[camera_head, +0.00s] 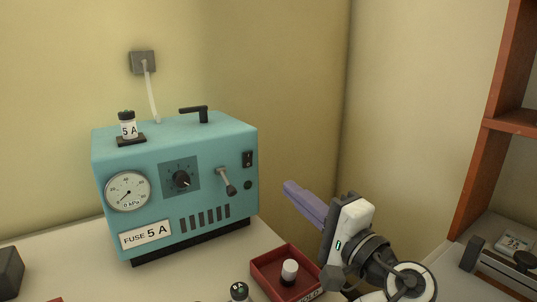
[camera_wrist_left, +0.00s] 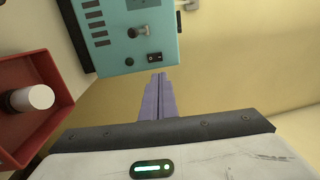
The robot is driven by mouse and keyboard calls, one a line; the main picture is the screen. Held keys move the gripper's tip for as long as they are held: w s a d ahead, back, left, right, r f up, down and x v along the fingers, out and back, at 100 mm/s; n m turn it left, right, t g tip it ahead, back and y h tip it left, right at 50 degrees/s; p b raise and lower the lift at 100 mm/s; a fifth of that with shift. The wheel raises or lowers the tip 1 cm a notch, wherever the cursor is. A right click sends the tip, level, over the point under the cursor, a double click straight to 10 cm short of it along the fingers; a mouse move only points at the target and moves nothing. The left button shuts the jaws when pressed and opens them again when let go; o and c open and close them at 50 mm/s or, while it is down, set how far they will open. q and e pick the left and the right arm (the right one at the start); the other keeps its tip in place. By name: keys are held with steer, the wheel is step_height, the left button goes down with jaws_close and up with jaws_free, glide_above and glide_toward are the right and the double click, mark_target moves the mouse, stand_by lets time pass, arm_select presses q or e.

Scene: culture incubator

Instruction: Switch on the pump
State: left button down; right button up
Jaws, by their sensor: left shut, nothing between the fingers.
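The pump is a teal box (camera_head: 215,140) on the bench, with a dial gauge (camera_head: 128,191), a black knob (camera_head: 182,179), a metal lever (camera_head: 226,182) angled downward and a small black rocker switch (camera_head: 248,158) at the upper right of its front. The gauge needle points to the lower left. In the left wrist view the rocker switch (camera_wrist_left: 154,57) and lever (camera_wrist_left: 138,33) show beyond the fingertips. My left gripper (camera_head: 288,185) is shut and empty, its purple fingers right of the pump's front, apart from it in the head view. My right gripper is not in view.
A red tray (camera_head: 262,285) holding a white-capped piece (camera_head: 289,268) lies below the left gripper. A wooden shelf (camera_head: 480,170) stands at right.

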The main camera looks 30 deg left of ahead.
arm_select(q)
steer(key=p, duration=0.2)
glide_toward(249, 154)
steer(key=x, duration=0.5)
steer(key=shift+w+a, duration=0.1)
steer(key=shift+a, duration=0.1)
steer(key=shift+w+a, duration=0.25)
steer(key=shift+a, duration=0.2)
